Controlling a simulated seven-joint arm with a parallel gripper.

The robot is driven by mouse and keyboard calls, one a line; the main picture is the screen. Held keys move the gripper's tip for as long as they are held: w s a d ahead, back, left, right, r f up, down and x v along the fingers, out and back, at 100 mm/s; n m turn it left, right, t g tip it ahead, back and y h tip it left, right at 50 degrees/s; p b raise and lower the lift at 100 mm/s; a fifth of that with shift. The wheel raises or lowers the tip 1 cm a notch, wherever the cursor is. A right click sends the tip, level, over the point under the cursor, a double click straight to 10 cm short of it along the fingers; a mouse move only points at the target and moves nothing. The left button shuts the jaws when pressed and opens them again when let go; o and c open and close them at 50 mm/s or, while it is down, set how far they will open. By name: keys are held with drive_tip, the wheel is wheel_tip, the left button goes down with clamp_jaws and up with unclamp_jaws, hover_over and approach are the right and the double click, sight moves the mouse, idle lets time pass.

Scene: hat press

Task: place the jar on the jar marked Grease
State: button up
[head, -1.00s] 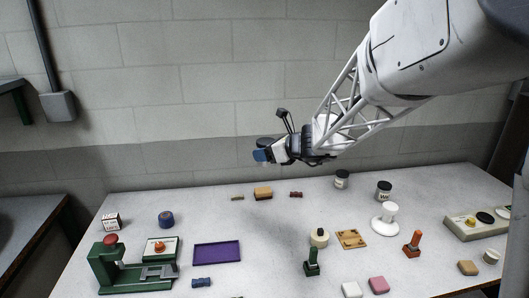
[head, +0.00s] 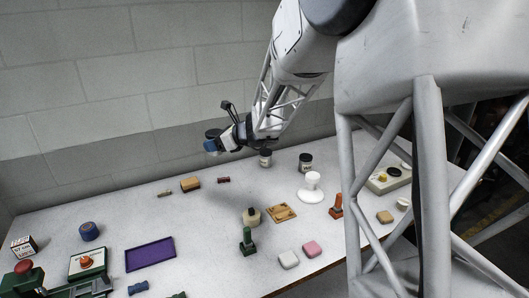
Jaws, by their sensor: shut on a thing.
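My gripper (head: 214,142) is in the air above the back of the table, in front of the wall. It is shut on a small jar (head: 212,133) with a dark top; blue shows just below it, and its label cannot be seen. Two dark-lidded jars with pale labels stand upright at the back of the table, to the right of my gripper: a left jar (head: 265,158) and a right jar (head: 305,163). The labels are too small to read surely, so I cannot tell which one says Grease. The held jar is apart from both.
A white stand (head: 312,188) is in front of the right jar. My own frame covers the right side.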

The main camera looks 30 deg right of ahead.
drive_tip(key=w+d+f, duration=0.1)
drive_tip(key=d+f, duration=0.4)
drive_tip(key=d, duration=0.6)
drive_tip(key=w+d+f+m+t+h, duration=0.1)
drive_tip(key=d+f, duration=0.4)
drive_tip(key=d, duration=0.6)
drive_tip(key=shift+w+d+f, duration=0.15)
drive_tip(key=shift+w+f, duration=0.05)
drive_tip(key=shift+f, duration=0.05)
drive_tip(key=shift+h, duration=0.3)
hover_over(266, 151)
drive_tip(key=shift+w+d+f, duration=0.1)
drive_tip(key=shift+f, duration=0.65)
drive_tip(key=shift+f, duration=0.1)
drive_tip(key=shift+f, duration=1.65)
drive_tip(key=shift+f, duration=0.1)
drive_tip(key=o, duration=1.1)
